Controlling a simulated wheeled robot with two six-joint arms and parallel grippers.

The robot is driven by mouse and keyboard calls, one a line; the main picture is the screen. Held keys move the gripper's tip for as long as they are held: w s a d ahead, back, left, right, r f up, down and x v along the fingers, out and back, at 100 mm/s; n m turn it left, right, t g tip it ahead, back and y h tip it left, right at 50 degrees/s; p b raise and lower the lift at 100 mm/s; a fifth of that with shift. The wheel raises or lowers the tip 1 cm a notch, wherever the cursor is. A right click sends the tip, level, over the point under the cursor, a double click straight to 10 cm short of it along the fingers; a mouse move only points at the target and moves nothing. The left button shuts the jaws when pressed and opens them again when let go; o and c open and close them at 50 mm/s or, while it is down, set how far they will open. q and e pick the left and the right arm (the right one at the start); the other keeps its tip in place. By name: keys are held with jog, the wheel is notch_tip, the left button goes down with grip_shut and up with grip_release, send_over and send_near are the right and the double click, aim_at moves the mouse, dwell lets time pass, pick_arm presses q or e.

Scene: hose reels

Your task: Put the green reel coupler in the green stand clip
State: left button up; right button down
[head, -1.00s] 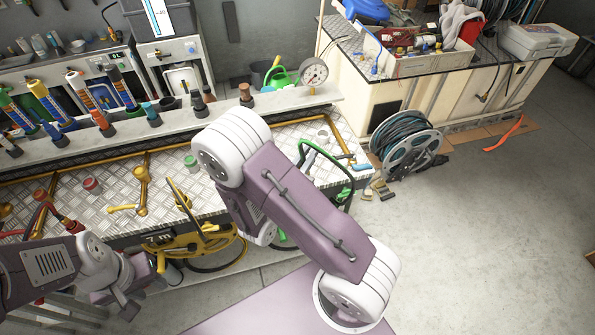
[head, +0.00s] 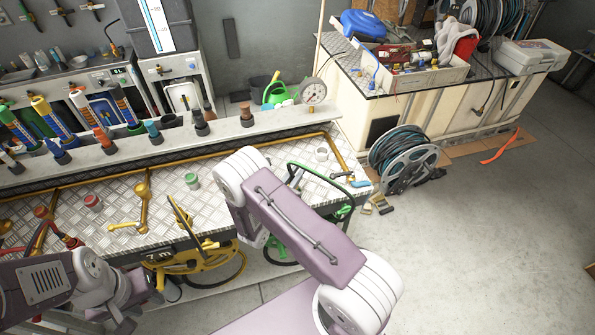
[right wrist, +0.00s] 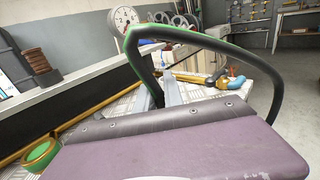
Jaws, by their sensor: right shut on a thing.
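My right arm fills the middle of the head view and hides much of my right gripper. In the right wrist view the right gripper's grey fingers (right wrist: 172,92) stand beside the end of a black hose with a green stripe (right wrist: 200,35). The gripper is shut at that end; the green coupler itself is mostly hidden. The hose arcs in the head view (head: 325,168) toward the green reel (head: 278,250), partly behind my arm. A green part (head: 343,212) shows at the bench's right edge; I cannot tell whether it is the stand clip. My left gripper (head: 128,318) is low at left, its fingers unclear.
The metal bench (head: 240,165) carries a green-lidded pot (head: 192,181), a red-lidded pot (head: 93,203) and brass pipework (head: 143,190). A yellow reel (head: 195,262) hangs at its front. A grey hose reel (head: 405,160) stands on the floor, which is open at right.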

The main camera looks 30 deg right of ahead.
jog(key=shift+f, duration=0.1)
jog(key=shift+s+f, duration=0.1)
jog(key=c, duration=1.5)
grip_release()
jog(key=shift+o, duration=0.2)
